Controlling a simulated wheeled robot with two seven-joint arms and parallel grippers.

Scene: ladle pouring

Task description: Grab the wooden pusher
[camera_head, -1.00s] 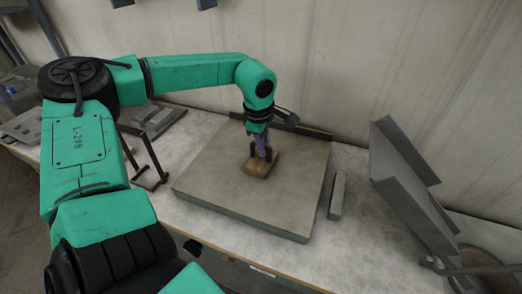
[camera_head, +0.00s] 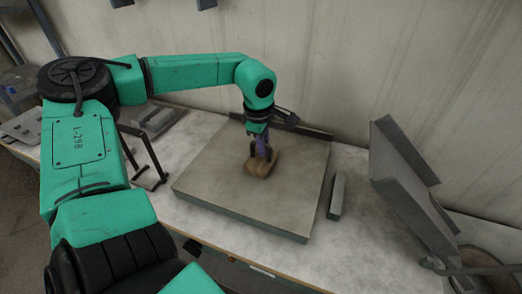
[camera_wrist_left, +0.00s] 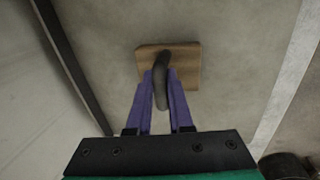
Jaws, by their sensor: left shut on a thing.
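The wooden pusher is a brown block (camera_head: 258,168) with a dark curved handle (camera_wrist_left: 163,68). It is over the middle of the flat grey slab (camera_head: 215,180); I cannot tell whether it touches the slab. My left gripper (camera_head: 262,152) comes down on it from above. In the left wrist view its two purple fingers are on either side of the dark handle, shut on it, and the wooden block (camera_wrist_left: 187,62) shows beyond the fingertips. The fingers hide part of the handle. My right gripper is in neither view.
A grey bar (camera_head: 337,196) lies right of the slab. A tilted grey metal channel (camera_head: 408,180) stands further right. A dark strip (camera_head: 300,129) runs along the slab's back edge. A dark frame (camera_head: 148,165) stands left. The slab's front part is clear.

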